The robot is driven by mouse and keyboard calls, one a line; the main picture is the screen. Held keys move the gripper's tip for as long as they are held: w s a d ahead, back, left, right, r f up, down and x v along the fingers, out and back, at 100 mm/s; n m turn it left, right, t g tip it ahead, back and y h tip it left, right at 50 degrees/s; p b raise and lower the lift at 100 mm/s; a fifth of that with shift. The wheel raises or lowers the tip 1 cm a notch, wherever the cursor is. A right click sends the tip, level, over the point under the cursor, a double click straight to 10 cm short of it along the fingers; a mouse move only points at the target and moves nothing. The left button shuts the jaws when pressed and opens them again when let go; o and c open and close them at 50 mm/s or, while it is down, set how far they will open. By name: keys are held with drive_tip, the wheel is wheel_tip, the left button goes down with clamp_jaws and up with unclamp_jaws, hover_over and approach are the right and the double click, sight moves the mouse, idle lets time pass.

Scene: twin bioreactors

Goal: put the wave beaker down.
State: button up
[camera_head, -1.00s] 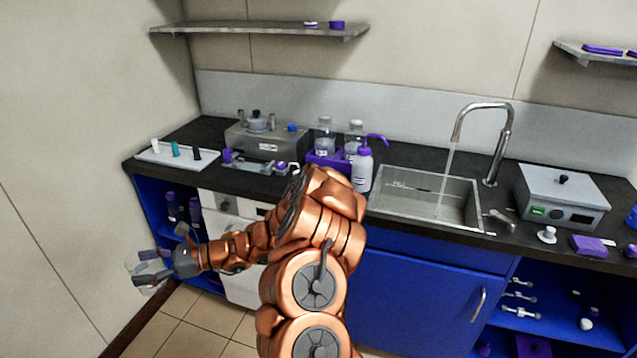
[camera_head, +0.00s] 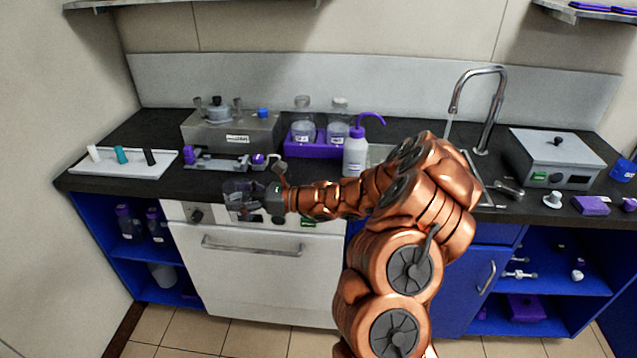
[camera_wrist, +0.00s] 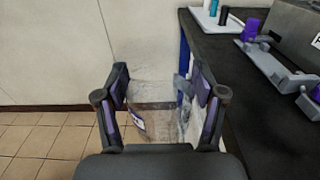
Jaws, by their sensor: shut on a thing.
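My gripper (camera_head: 248,200) is shut on a clear, see-through beaker (camera_head: 238,190), which I take to be the wave beaker. In the head view they are at the counter's front edge, in front of the white appliance's control panel. In the wrist view the beaker (camera_wrist: 158,110) sits between my two fingers (camera_wrist: 160,108), with purple pads on its sides. Floor and wall show through and around it, and the dark counter (camera_wrist: 255,120) lies to the right. The beaker's contents and exact tilt are hard to make out.
A white tray (camera_head: 88,168) with small coloured pieces lies at the counter's left. A grey device (camera_head: 232,135), a purple rack (camera_head: 315,150) of bottles and a white wash bottle (camera_head: 356,155) stand behind. Bare counter (camera_head: 210,180) shows along the front. The sink is partly hidden by my arm.

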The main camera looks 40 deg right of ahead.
drive_tip(key=s+d+r+m+t+h+b, duration=0.25)
drive_tip(key=s+d+m+h+b, duration=0.2)
drive_tip(key=d+b, duration=0.6)
drive_tip(key=s+d+r+m+t+h+b, duration=0.1)
drive_tip(key=s+d+m+t+h+b, duration=0.35)
drive_tip(key=d, duration=0.85)
drive_tip(key=shift+n+g, duration=0.5)
drive_tip(key=shift+n, duration=0.4)
drive_tip(key=w+f+b, duration=0.1)
drive_tip(key=w, duration=0.3)
drive_tip(key=w+f+b, duration=0.2)
drive_tip(key=w, duration=0.3)
drive_tip(key=w+d+f+b, duration=0.1)
drive_tip(key=w+f+b, duration=0.1)
drive_tip(key=w, duration=0.3)
drive_tip(key=o, duration=1.2)
drive_tip(key=shift+f, duration=0.1)
